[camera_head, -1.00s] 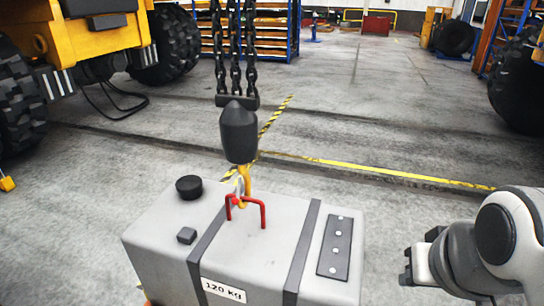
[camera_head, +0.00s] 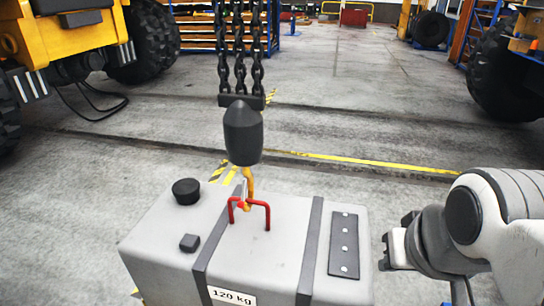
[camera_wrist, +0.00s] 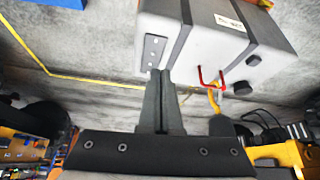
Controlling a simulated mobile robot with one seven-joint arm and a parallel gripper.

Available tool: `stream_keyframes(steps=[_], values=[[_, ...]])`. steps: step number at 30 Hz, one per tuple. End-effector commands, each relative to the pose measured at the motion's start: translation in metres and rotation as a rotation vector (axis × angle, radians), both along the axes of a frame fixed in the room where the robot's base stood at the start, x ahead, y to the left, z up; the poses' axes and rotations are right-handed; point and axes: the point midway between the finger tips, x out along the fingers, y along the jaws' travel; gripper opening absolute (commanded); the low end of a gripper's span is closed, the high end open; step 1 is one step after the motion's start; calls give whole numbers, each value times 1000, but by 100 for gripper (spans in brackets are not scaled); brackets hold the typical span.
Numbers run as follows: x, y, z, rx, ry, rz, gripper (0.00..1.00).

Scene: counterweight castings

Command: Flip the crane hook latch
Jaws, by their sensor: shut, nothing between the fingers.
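The orange crane hook (camera_head: 249,181) hangs below a black hook block (camera_head: 243,135) on several dark chains. Its tip is at the red lifting handle (camera_head: 267,212) on top of a grey casting (camera_head: 268,240) marked 120 kg. A small pale strip beside the hook may be the latch; its position is unclear. My gripper (camera_head: 386,252) is right of the casting, apart from the hook. In the wrist view my gripper (camera_wrist: 164,75) is shut and empty, fingers together. That view is upside down; the hook (camera_wrist: 213,100) and red handle (camera_wrist: 200,78) show right of the fingers.
A black cap (camera_head: 186,191) and a small dark block (camera_head: 189,242) stand on the casting's left. A dark bolted plate (camera_head: 344,245) lies on its right. Yellow machinery (camera_head: 65,45) and large tyres are farther back.

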Motion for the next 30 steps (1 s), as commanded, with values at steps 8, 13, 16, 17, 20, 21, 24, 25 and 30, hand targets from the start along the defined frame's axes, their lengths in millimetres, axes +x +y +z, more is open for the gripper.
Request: stream_keyframes(steps=[8, 13, 16, 17, 20, 21, 24, 25, 30], values=[[39, 1, -22, 27, -75, -112, 0], [98, 11, -52, 120, -204, -256, 0], [131, 22, -70, 207, -279, -323, 0], [140, 26, -75, 239, -298, -342, 0], [169, 42, -94, 356, -357, -394, 0], [180, 49, -102, 410, -377, -411, 0], [204, 70, -122, 559, -411, -452, 0], [210, 77, -128, 608, -417, -464, 0], [238, 117, -161, 912, -412, -522, 0]])
